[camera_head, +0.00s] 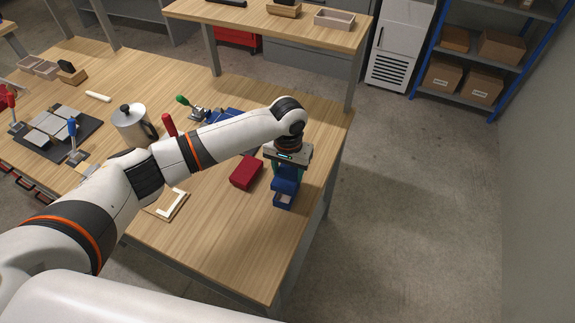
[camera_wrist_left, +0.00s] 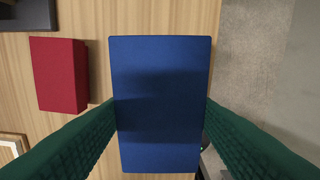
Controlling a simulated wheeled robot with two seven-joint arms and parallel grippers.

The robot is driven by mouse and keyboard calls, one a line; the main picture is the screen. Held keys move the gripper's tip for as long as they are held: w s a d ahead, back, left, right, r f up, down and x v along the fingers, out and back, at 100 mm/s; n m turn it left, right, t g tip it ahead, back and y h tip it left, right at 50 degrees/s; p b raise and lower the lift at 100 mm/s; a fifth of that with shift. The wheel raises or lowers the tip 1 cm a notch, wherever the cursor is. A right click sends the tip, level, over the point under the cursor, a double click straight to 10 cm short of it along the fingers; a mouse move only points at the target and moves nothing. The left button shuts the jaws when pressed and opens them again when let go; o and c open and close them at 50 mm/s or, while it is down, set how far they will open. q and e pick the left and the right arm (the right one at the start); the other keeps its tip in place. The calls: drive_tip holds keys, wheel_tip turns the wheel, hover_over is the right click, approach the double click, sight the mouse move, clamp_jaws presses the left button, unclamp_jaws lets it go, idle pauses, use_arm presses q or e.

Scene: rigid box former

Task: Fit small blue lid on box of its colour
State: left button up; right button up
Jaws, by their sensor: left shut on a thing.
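My left gripper (camera_head: 287,175), with green fingers, reaches down at the right end of the table. It is shut on the small blue lid (camera_head: 285,186), gripped by its two long sides. In the left wrist view the lid (camera_wrist_left: 160,105) is a plain blue rectangle between the fingers. A small blue box (camera_head: 283,201) is just below the lid, near the table's right edge. Its near part shows open, with a pale inside; the lid hides the rest. I cannot tell whether lid and box touch. My right gripper is not in view.
A red box (camera_head: 246,172) stands just left of the blue one; it also shows in the left wrist view (camera_wrist_left: 60,75). A metal pot (camera_head: 131,124) stands farther left. The table's right edge is close.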

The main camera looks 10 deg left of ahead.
use_arm(q)
drive_tip(key=shift+s+a+f, duration=0.1)
drive_tip(key=shift+a+f, duration=0.05)
drive_tip(key=shift+f, duration=0.1)
drive_tip(key=shift+s+a+f+b, duration=0.2)
drive_tip(key=shift+f+b, duration=0.25)
drive_tip(key=shift+b, duration=0.45)
drive_tip(key=f+b, duration=0.2)
drive_tip(key=shift+w+d+b, duration=0.2)
drive_tip(key=shift+b, duration=0.1)
drive_tip(key=shift+f+b, duration=0.1)
drive_tip(key=shift+b, duration=0.2)
drive_tip(key=shift+f+p, duration=0.1)
drive_tip(key=shift+p, duration=0.3)
drive_tip(key=shift+f, duration=0.2)
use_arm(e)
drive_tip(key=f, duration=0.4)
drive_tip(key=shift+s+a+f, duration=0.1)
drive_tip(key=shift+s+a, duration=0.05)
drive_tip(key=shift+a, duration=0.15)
use_arm(q)
drive_tip(key=shift+f, duration=0.75)
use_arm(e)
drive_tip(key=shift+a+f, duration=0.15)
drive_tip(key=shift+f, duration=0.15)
use_arm(q)
drive_tip(key=shift+f+b, duration=0.5)
drive_tip(key=shift+f, duration=0.25)
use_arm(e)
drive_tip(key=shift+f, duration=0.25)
